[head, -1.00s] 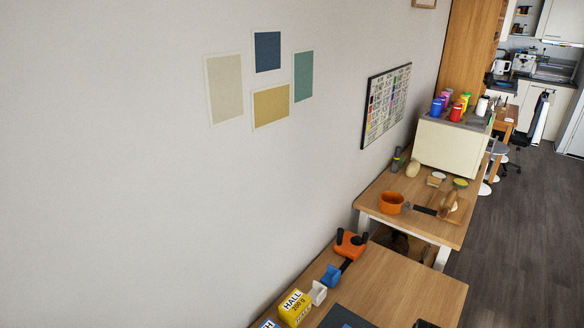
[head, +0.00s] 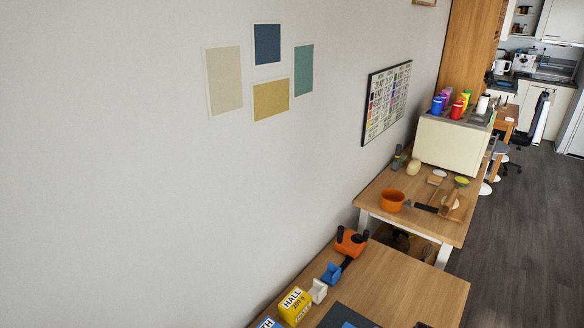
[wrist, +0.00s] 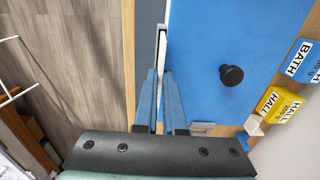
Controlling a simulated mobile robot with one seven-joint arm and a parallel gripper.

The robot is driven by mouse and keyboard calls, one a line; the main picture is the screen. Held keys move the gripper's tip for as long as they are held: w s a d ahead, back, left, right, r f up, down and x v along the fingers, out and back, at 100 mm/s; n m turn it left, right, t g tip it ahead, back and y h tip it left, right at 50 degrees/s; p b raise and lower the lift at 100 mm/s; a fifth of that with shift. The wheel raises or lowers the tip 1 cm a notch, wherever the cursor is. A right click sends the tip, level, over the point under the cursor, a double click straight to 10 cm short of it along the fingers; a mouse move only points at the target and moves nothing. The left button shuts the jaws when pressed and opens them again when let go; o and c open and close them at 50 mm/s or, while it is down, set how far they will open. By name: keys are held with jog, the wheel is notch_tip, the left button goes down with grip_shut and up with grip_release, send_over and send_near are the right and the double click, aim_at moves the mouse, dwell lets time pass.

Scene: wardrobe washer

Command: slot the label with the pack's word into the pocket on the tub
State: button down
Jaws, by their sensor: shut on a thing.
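My gripper (wrist: 160,100) shows in the wrist view. Its two blue-grey fingers are close together on a thin white piece seen edge-on, which I take to be the label (wrist: 162,48); no word on it can be read. A large blue surface with a black knob (wrist: 231,75), likely the tub's lid (wrist: 200,45), lies close beside the fingers on the right. A yellow pack reading HALL (wrist: 279,104) and a blue and white pack reading BATH (wrist: 302,62) stand right of the tub. The HALL pack (head: 294,305) also shows in the head view.
In the head view, a dark mat (head: 342,318) lies on the near table (head: 400,285). An orange device (head: 350,242), a blue item (head: 331,273) and a white item (head: 318,291) line its wall side. A second table holds an orange pot (head: 391,200). Open floor lies right.

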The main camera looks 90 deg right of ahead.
jog(key=shift+f+b, duration=1)
jog(key=shift+f, duration=0.3)
jog(key=c, duration=0.9)
grip_release()
jog(key=shift+r, duration=0.1)
notch_tip(320, 180, up, 13)
jog(key=shift+f+b, duration=0.1)
jog(key=shift+b, duration=0.4)
